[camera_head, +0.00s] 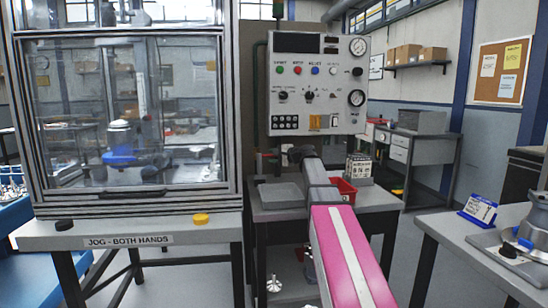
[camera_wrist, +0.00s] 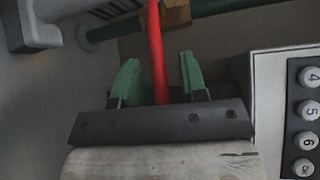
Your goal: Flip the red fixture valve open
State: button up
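The red valve lever (camera_wrist: 157,50) runs straight between the two green fingers of my gripper (camera_wrist: 158,78) in the wrist view. A gap shows on each side of the lever, so my gripper is open around it. The lever joins a brass valve body (camera_wrist: 177,13) on a green pipe (camera_wrist: 225,17) at the top. In the head view, a small bit of the red lever (camera_head: 267,155) shows left of my gripper (camera_head: 287,154), below the panel's lower left corner. My arm covers part of that area.
A grey control panel (camera_head: 345,110) with gauges and buttons stands above a small bench (camera_head: 262,213) holding a red bin (camera_head: 346,191). Its keypad (camera_wrist: 306,125) is close on the right in the wrist view. A glazed enclosure (camera_head: 236,130) stands left, and a table (camera_head: 440,222) right.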

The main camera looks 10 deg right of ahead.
grip_shut()
